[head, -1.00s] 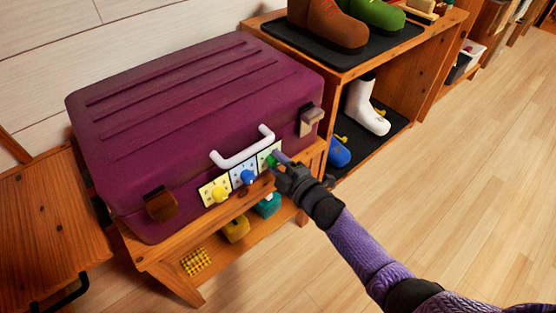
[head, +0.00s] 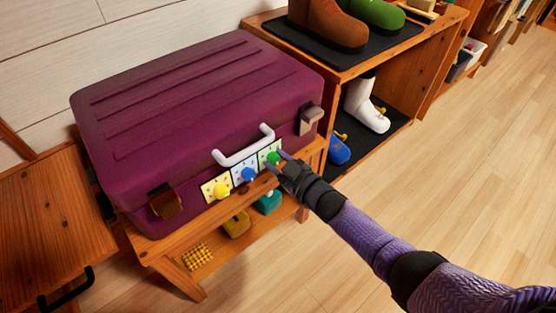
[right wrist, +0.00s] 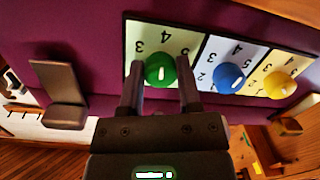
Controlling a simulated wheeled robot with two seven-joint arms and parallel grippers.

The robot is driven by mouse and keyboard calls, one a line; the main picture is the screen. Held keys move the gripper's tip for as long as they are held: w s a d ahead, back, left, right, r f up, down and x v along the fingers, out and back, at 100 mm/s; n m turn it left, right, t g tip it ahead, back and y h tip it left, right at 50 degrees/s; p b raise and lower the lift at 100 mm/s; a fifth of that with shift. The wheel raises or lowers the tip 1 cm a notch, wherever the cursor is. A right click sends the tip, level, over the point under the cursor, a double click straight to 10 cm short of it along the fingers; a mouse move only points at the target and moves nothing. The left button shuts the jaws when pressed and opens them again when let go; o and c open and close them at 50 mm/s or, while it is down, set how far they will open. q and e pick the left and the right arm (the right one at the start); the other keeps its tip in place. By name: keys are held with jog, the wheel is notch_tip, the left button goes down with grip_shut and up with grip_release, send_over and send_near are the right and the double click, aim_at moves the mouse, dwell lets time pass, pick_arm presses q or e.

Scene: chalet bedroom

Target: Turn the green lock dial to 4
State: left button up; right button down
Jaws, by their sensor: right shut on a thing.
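The green lock dial (head: 273,158) sits on a pale green number plate (head: 264,152) at the right end of the purple suitcase's (head: 190,110) front. The right wrist view shows the green dial (right wrist: 160,69) close up, with the digits 3 and 4 readable above it on the plate. A short white mark shows on the knob; which digit it points at I cannot tell. My right gripper (head: 280,162) is shut on the green dial, one finger on each side, as its fingers (right wrist: 159,85) show in the right wrist view. My left gripper is not in view.
A blue dial (head: 248,174) and a yellow dial (head: 221,190) sit left of the green one. The white handle (head: 243,150) is just above. The suitcase rests on a wooden bench (head: 170,250) beside a shoe shelf (head: 345,65). Open floor (head: 440,180) lies to the right.

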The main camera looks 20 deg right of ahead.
jog(key=shift+m, duration=0.9)
jog(key=shift+c, duration=1.4)
grip_release()
pick_arm(q)
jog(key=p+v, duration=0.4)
jog(key=p, duration=0.1)
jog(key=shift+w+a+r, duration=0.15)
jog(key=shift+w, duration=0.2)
pick_arm(e)
jog(key=v, duration=1)
